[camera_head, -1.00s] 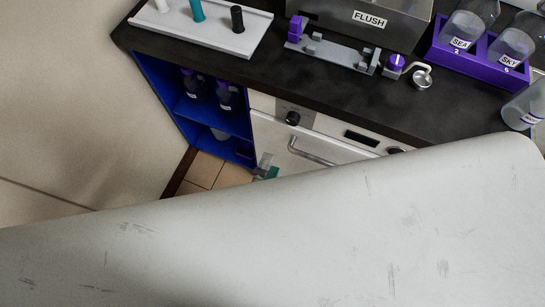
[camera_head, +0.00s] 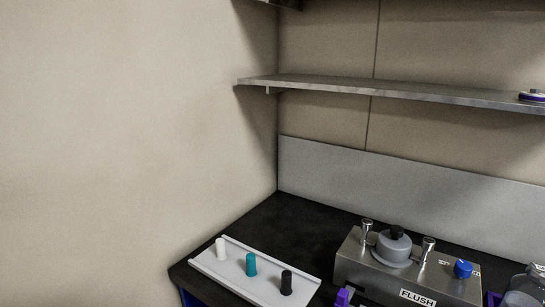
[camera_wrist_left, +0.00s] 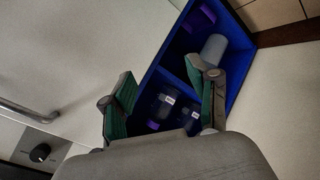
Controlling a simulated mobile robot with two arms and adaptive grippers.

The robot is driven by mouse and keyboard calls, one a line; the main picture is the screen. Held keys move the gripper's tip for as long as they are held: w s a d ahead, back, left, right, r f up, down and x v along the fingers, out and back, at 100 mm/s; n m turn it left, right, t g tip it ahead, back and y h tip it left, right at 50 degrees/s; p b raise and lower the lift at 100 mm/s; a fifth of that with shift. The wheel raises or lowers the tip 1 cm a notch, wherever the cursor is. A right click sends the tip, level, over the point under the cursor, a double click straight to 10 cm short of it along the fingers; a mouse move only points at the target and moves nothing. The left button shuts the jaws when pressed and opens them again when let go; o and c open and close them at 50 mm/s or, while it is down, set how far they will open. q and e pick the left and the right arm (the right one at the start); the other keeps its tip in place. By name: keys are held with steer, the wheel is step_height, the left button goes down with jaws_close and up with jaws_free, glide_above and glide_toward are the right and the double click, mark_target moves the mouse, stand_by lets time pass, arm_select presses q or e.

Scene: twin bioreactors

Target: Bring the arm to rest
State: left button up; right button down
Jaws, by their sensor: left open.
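My left gripper (camera_wrist_left: 164,104) shows in the left wrist view with its two green-padded fingers spread apart. It is open, with nothing between the pads. Beyond the fingers is a blue shelf unit (camera_wrist_left: 236,62) holding labelled bottles (camera_wrist_left: 167,102) and a grey cylindrical vessel (camera_wrist_left: 214,48). The gripper is apart from the shelf as far as I can tell. Neither arm nor gripper shows in the head view. My right gripper is in no view.
The dark counter (camera_head: 300,219) carries a white tray (camera_head: 222,270) with white, teal and black pegs, and a metal FLUSH box (camera_head: 350,265). A wall shelf (camera_head: 400,93) runs above. In the left wrist view, a cabinet handle (camera_wrist_left: 28,110) and a knob (camera_wrist_left: 40,153) are at left.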

arm_select(q)
steer(key=s+a+f+m+g+y+p, duration=0.1)
steer(key=s+a+f+m+g+y, duration=0.1)
steer(key=s+a+f, duration=0.6)
steer(key=s+a+f+m+g+y, duration=0.3)
steer(key=s+a+f+g, duration=0.3)
steer(key=s, duration=0.7)
steer(key=a+f+m, duration=0.1)
steer(key=a+f, duration=0.1)
steer(key=a, duration=0.1)
steer(key=shift+m+y+p, duration=0.3)
steer(key=shift+m+p, duration=0.1)
steer(key=shift+f, duration=0.1)
